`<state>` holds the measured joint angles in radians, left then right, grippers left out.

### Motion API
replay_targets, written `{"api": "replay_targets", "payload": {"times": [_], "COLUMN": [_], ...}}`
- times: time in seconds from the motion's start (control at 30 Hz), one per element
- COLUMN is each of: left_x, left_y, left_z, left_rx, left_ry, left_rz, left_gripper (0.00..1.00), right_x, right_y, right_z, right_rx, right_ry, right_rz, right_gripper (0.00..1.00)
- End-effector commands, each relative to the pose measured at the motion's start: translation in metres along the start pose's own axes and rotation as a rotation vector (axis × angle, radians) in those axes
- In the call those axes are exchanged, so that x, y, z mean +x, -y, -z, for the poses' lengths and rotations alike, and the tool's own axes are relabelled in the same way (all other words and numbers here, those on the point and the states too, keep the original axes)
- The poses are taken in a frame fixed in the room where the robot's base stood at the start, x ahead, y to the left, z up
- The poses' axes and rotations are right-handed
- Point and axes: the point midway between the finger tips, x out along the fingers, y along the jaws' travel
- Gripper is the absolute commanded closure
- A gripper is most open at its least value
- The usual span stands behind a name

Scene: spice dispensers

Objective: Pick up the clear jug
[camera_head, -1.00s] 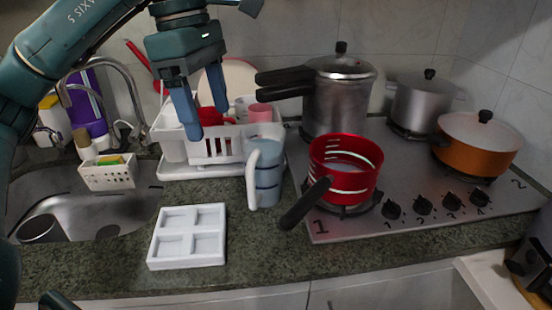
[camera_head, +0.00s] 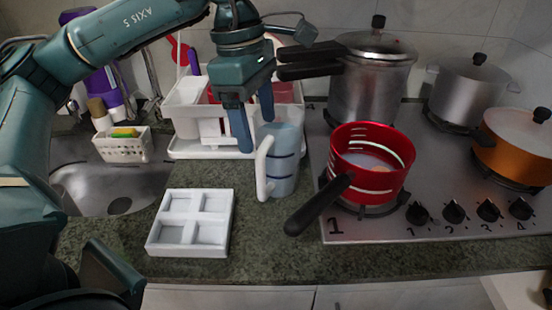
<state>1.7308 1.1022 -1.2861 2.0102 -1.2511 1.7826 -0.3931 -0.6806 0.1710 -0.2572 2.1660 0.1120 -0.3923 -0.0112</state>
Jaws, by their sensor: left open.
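The clear jug (camera_head: 284,160) is a bluish, see-through jug with dark bands and a white handle on its left side. It stands upright on the dark counter, left of the red pot. My left gripper (camera_head: 256,138) points down just above and behind the jug's upper left, with its two blue fingers apart and nothing seen between them. Whether a finger touches the jug's rim I cannot tell. My right gripper is not clearly in view.
A red pot (camera_head: 372,150) with a black handle sits on the stove, close to the jug's right. A white four-compartment tray (camera_head: 193,222) lies front left. A white dish rack (camera_head: 187,118) stands behind. The sink (camera_head: 100,190) is at left.

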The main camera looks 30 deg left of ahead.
Motion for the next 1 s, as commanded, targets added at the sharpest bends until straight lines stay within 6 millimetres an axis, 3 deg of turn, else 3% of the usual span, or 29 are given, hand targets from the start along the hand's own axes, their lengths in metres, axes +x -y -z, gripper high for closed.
{"api": "replay_targets", "payload": {"times": [0.3, 0.6, 1.0], "left_x": [0.043, 0.049, 0.049], "left_y": [0.006, 0.006, 0.006], "left_z": [-0.001, -0.002, -0.002], "left_rx": [-0.001, 0.0, 0.0], "left_ry": [-0.001, 0.0, 0.0], "left_rz": [0.003, 0.001, 0.002], "left_gripper": [0.29, 0.29, 0.61], "right_x": [-0.002, -0.001, -0.001], "right_y": [0.0, 0.0, 0.0], "right_z": [0.003, 0.002, 0.002], "right_rx": [-0.006, -0.007, -0.006], "right_ry": [0.001, 0.002, 0.003], "right_rz": [-0.003, -0.003, -0.002], "right_gripper": [0.39, 0.39, 0.39]}}
